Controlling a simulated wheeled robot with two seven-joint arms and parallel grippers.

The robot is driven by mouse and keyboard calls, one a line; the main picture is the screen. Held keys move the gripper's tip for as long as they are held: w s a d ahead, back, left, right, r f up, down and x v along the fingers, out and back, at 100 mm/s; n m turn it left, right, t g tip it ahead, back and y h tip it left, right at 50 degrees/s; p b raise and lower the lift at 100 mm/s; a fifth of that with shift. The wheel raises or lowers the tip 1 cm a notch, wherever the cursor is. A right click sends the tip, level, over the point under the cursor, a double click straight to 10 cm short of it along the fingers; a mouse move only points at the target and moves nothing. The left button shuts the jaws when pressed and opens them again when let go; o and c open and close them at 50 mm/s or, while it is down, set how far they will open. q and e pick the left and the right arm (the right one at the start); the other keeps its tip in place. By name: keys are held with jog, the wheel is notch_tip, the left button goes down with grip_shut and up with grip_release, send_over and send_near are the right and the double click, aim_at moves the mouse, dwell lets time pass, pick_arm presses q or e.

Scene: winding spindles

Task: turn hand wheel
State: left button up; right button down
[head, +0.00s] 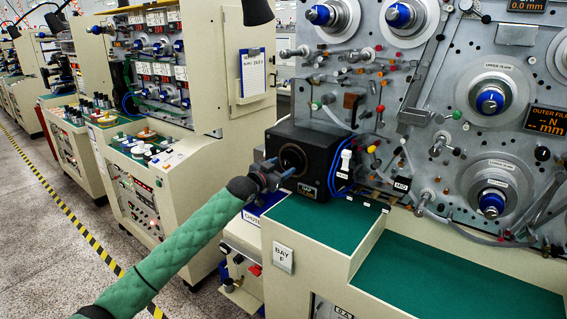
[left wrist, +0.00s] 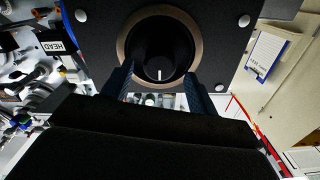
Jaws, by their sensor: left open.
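The hand wheel (left wrist: 160,62) is a black round knob with a short white mark, set inside a bronze-coloured ring on a black box. In the head view the black box (head: 325,150) stands at the left end of the machine's green-topped bench, and the ring is partly behind my gripper. My left gripper (head: 284,169) is in front of the box's face. In the left wrist view its two fingers (left wrist: 158,72) are open, one on each side of the knob's lower part. I cannot tell whether they touch it. My right gripper is not in view.
The machine panel (head: 440,110) with spindles, rollers and blue hubs rises behind and right of the box. Blue cables (head: 341,178) run beside the box. The green bench top (head: 420,280) is clear. A clipboard (head: 252,72) hangs on the neighbouring cream cabinet.

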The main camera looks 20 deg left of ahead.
pick_arm(q)
jog(key=shift+x, duration=0.85)
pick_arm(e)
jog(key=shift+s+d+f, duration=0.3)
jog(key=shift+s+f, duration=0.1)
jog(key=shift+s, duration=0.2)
pick_arm(q)
jog(key=shift+s, duration=0.1)
jog(key=shift+f, duration=0.1)
jog(key=c, duration=1)
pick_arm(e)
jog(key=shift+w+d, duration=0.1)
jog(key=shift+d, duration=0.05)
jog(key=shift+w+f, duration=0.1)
